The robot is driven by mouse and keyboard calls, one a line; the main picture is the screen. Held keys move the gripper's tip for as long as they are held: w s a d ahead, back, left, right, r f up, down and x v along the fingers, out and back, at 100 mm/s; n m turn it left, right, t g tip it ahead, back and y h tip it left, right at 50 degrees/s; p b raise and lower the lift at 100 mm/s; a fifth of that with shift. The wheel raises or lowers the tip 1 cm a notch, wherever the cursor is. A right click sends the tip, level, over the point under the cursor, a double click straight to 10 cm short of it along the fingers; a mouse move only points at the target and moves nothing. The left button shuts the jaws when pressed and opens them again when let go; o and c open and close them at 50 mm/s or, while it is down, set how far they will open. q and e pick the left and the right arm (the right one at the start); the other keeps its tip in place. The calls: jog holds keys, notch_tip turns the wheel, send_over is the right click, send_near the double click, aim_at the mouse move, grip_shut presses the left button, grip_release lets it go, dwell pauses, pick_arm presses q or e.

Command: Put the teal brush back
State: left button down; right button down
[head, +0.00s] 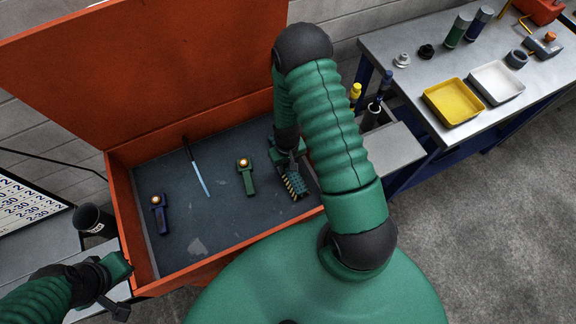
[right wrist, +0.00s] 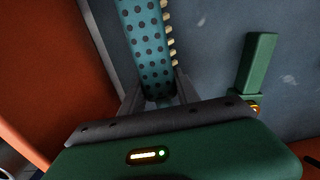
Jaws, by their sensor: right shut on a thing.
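The teal brush (head: 296,186) is inside the open orange box, at its right end. It also shows in the right wrist view (right wrist: 147,45) as a teal strip with dark dots and pale bristles along its right edge. My right gripper (right wrist: 158,98) is shut on its near end. In the head view, the right gripper (head: 287,163) reaches down into the box, partly hidden by my arm. I cannot tell whether the brush touches the box floor. My left gripper (head: 116,290) is low at the left, outside the box; its finger opening is unclear.
The orange box (head: 124,215) holds a green tool (head: 246,177), a thin blue-tipped rod (head: 197,168) and a navy tool (head: 159,215). Its lid stands open behind. A black cup (head: 92,220) stands left. A bench with a yellow tray (head: 431,105) and white tray (head: 507,94) is right.

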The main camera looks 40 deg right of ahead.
jog(key=shift+w+f, duration=0.2)
jog(key=shift+f, duration=0.4)
jog(key=shift+s+r, duration=0.1)
jog(key=shift+a, duration=0.1)
jog(key=c, duration=0.9)
grip_release()
